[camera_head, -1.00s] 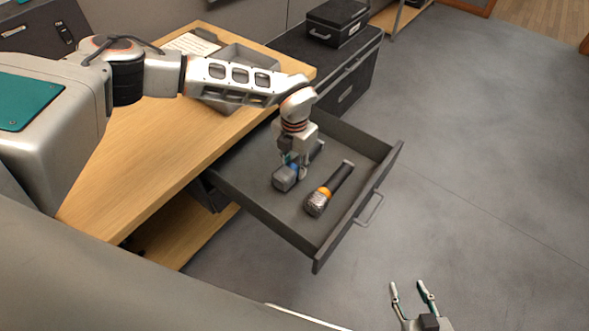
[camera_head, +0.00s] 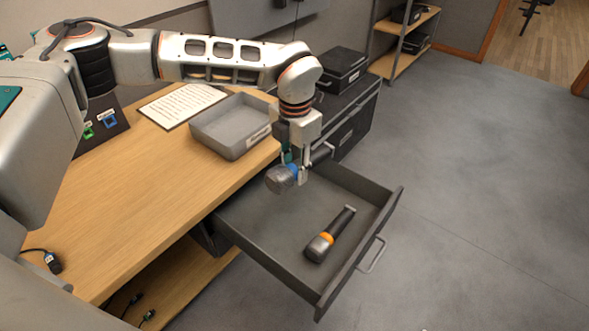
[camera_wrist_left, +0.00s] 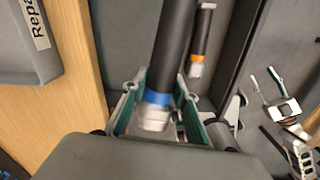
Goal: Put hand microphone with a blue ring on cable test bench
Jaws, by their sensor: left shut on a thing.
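The hand microphone with a blue ring (camera_head: 279,181) is held by my left gripper (camera_head: 294,170), which is shut on it. It hangs above the open drawer, near the bench's right edge. The left wrist view shows its dark handle (camera_wrist_left: 175,45) and blue ring between the fingers. The wooden bench (camera_head: 150,185) lies left of the gripper; no label confirms it as the cable test bench. My right gripper (camera_wrist_left: 262,80) shows at the right of the left wrist view, its fingers apart and empty.
A microphone with an orange ring (camera_head: 330,233) lies in the open drawer (camera_head: 270,225). A grey tray (camera_head: 232,127), a printed sheet (camera_head: 182,104) and a dark panel with green and blue connectors (camera_head: 100,127) are on the bench. Bare wood lies in front of the tray.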

